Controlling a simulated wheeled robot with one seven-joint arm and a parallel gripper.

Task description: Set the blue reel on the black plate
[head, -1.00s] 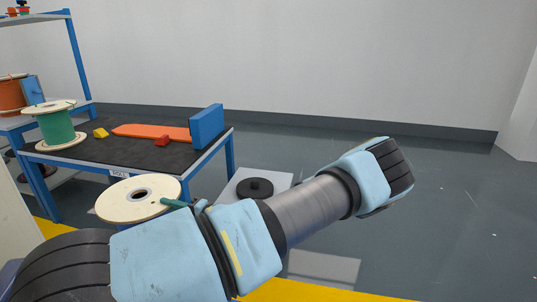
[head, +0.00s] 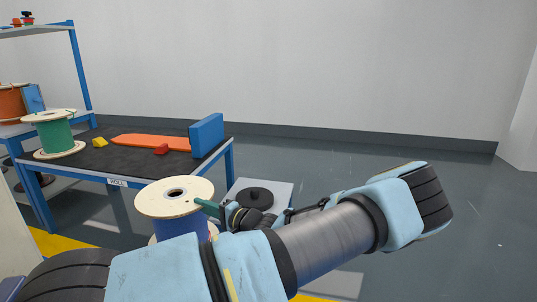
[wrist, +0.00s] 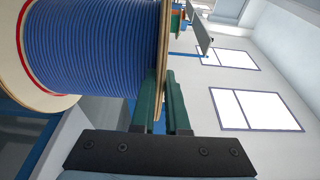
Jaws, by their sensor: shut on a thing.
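The blue reel has pale round flanges (head: 172,206) and a blue wound body (head: 180,229); its lower part is hidden behind my arm in the head view. In the wrist view its blue windings (wrist: 85,45) fill the upper left. My gripper (head: 203,206) is shut on the rim of the reel's upper flange, from the right. In the wrist view its two green fingers (wrist: 164,100) lie on either side of that rim. The black plate (head: 255,196), a round disc with a raised centre, lies on a grey stand to the right of the reel, apart from it.
The grey stand (head: 280,190) bears the plate. Behind to the left is a blue-framed table (head: 95,165) with a green reel (head: 56,134), an orange flat piece (head: 150,140), a blue block (head: 207,134) and small red and yellow pieces. Floor on the right is clear.

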